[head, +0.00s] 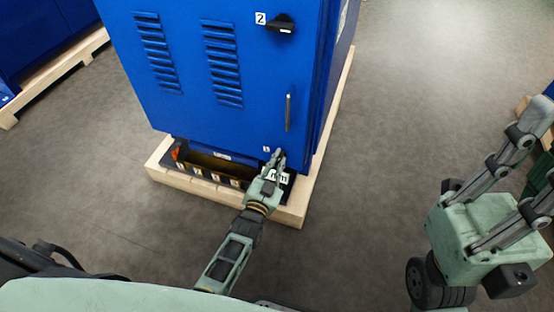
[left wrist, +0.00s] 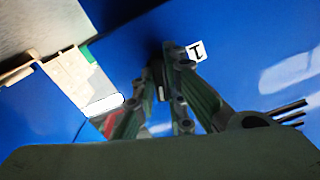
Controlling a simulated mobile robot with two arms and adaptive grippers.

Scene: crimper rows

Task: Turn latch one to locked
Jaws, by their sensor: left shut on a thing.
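The blue cabinet (head: 190,100) stands in front of me with its door shut. The label 1 (head: 266,149) sits low on the door and also shows as a white tag in the left wrist view (left wrist: 196,52). My left gripper (head: 275,160) is at the door just beside this label, shut on latch one (left wrist: 156,60). Only a dark bit of the latch shows between the fingers, so I cannot tell which way it points. Latch two (head: 281,24), a black knob, is higher up beside its label 2. My right gripper (head: 541,152) is open and empty, well away from the cabinet.
The cabinet stands on a pale wooden pallet (head: 292,214). A dark open tray with several compartments (head: 200,173) sits under its front edge. A grey bar handle (head: 289,112) is on the door above my left gripper.

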